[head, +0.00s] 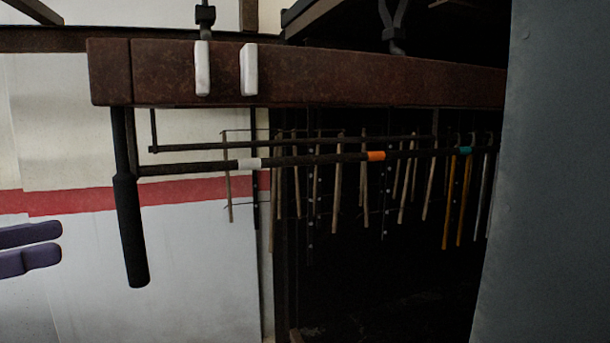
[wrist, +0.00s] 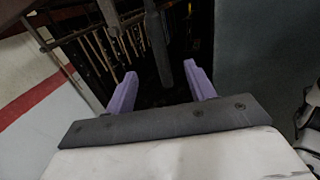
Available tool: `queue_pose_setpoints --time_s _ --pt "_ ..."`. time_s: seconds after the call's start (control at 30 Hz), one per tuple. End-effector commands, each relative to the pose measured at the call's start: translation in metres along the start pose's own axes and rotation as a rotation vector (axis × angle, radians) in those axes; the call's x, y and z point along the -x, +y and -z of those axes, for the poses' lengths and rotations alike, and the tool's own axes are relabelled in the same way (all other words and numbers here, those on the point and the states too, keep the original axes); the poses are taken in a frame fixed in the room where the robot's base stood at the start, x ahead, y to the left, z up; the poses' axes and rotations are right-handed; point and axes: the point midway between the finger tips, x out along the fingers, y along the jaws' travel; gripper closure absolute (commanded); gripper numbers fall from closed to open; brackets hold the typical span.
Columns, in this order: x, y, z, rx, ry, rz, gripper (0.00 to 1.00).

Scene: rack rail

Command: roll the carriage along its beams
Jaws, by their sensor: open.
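A dark rod assembly with a thick black upright handle (head: 130,230), apparently the carriage's, hangs below the left end of a rusty brown beam (head: 300,75) in the head view. A dark horizontal rod (head: 310,160) with white, orange and teal bands runs right from it. My gripper (head: 56,244) shows as two purple fingers at the left edge, apart from the handle. In the wrist view my gripper (wrist: 165,82) is open, with a dark bar (wrist: 160,50), probably the handle, seen between the fingers. I cannot tell its distance from them. Any rollers are hidden.
Several thin rods (head: 340,180) hang in the dark space behind the banded rod. A large grey panel (head: 550,180) closes off the right side. A pale wall with a red stripe (head: 80,202) stands behind on the left. The space below the handle looks clear.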

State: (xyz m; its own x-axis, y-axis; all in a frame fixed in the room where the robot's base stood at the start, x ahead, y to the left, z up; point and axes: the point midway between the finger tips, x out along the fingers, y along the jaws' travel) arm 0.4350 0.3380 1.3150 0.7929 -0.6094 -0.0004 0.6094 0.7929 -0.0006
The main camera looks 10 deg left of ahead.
Motion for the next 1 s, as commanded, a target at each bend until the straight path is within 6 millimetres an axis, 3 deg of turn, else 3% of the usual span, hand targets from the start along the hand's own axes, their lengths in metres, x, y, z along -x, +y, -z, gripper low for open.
queue_pose_setpoints --time_s 0.4,1.0 --pt "-0.069 -0.001 0.001 -0.002 0.001 0.003 0.45" --pt "-0.089 0.000 0.001 -0.001 0.002 0.001 0.45"
